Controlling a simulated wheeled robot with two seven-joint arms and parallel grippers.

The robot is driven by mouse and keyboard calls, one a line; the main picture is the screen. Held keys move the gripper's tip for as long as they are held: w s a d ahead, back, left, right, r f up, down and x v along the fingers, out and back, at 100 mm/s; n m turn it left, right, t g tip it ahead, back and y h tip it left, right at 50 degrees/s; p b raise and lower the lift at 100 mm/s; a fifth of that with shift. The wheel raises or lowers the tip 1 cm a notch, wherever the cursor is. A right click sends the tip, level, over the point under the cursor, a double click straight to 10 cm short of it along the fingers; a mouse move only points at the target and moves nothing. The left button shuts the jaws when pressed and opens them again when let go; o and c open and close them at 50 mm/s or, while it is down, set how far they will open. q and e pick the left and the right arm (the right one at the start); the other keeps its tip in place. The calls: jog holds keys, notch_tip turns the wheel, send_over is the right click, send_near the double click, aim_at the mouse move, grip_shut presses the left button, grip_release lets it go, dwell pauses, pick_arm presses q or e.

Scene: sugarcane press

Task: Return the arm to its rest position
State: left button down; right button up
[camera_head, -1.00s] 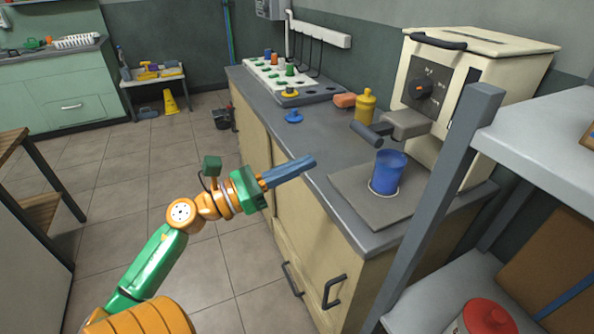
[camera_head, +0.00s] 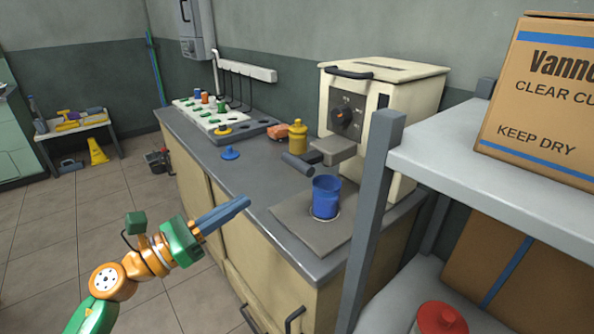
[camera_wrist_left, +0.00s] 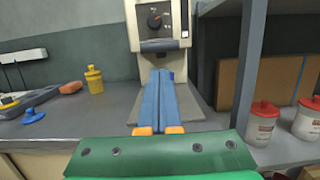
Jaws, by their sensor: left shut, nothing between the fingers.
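My left gripper (camera_head: 243,202) shows in the head view with its blue fingers together and nothing between them. It is in front of the counter's left edge, to the left of and apart from the blue cup. In the left wrist view the shut fingers (camera_wrist_left: 161,75) point toward the press. The cream sugarcane press (camera_head: 385,95) stands on the counter; it also shows in the wrist view (camera_wrist_left: 160,25). The blue cup (camera_head: 326,198) stands upright on the grey mat (camera_head: 290,210) by the press; the fingers mostly hide it in the wrist view. My right gripper is not in view.
The grey counter (camera_head: 240,180) holds a yellow bottle (camera_head: 297,136), a blue lid (camera_head: 230,153) and a white holder tray (camera_head: 190,110). A shelf post (camera_head: 370,220) and a shelf with a cardboard box (camera_head: 540,95) stand on the right.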

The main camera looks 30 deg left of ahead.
pick_arm(q)
jog(key=w+a+f+n+y+p, duration=0.1)
jog(key=a+f+n+y+p, duration=0.1)
jog(key=a+f+n+y, duration=0.5)
jog(key=w+a+f+n+y+p, duration=0.1)
jog(key=f+n+y+p, duration=0.3)
jog(key=n, duration=0.7)
jog(key=s+d+f+n+g+p, duration=0.1)
jog(key=s+f+n+g, duration=0.3)
jog(key=f, duration=0.5)
jog(key=s+d+f+n+g+p, duration=0.1)
jog(key=s+f+n+g, duration=0.1)
jog(key=f+n, duration=0.55)
jog(key=s+d+f+n+g+h+p, duration=0.1)
jog(key=s+d+f+n+g, duration=0.2)
jog(key=s, duration=0.5)
jog(key=s+d+f+n+g+h+p, duration=0.1)
jog(key=s+d+f+n+g, duration=0.1)
jog(key=s+d+f+g, duration=0.3)
jog(key=s+d+f+n+g+h+p, duration=0.1)
jog(key=s+d+f+n+g, duration=0.2)
jog(key=s+d+f, duration=0.6)
jog(key=s, duration=0.3)
jog(key=shift+s+f+n+g+p, duration=0.3)
jog(key=shift+f+n+g+p, duration=0.05)
jog(key=shift+g+p, duration=0.05)
